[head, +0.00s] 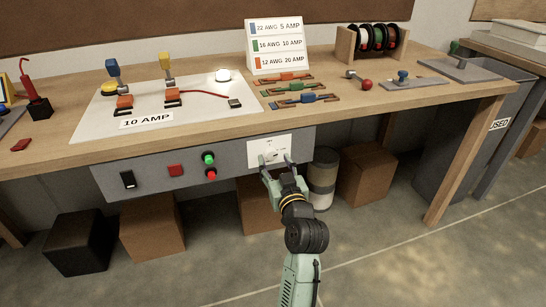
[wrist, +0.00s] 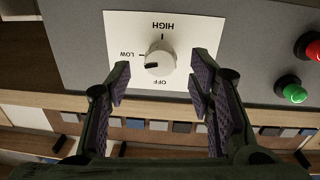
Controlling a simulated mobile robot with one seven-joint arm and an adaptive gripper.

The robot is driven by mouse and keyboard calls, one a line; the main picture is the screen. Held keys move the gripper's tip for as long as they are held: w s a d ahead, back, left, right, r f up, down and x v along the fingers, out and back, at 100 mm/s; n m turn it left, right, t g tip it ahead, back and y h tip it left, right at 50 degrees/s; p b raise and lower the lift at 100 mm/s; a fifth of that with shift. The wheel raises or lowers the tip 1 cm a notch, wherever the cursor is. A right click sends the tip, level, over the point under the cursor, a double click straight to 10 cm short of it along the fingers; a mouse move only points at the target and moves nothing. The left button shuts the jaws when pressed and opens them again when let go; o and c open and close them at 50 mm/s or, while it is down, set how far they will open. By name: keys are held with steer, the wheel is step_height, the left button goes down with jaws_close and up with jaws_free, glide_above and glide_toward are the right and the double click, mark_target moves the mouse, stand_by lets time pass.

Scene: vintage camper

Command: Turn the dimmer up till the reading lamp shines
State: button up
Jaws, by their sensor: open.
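A white plate (wrist: 120,25) on the grey panel carries a round white dial knob (wrist: 160,62). Its labels, OFF, LOW and HIGH, appear upside down in the wrist view. A dark mark shows on the knob's lower part, but I cannot tell its exact setting. In the head view the plate (head: 255,145) is at the panel's right end. My gripper (head: 276,165) is in front of it. In the wrist view my gripper (wrist: 160,80) is open, its fingers on either side of the knob with gaps. A small white dome (head: 223,75) on the board looks bright; no other lamp is recognisable.
The wooden bench top (head: 385,110) overhangs the panel. Boxes (head: 152,228) and a grey drum (head: 323,180) stand below.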

steer(key=shift+x, duration=1)
jaws_close()
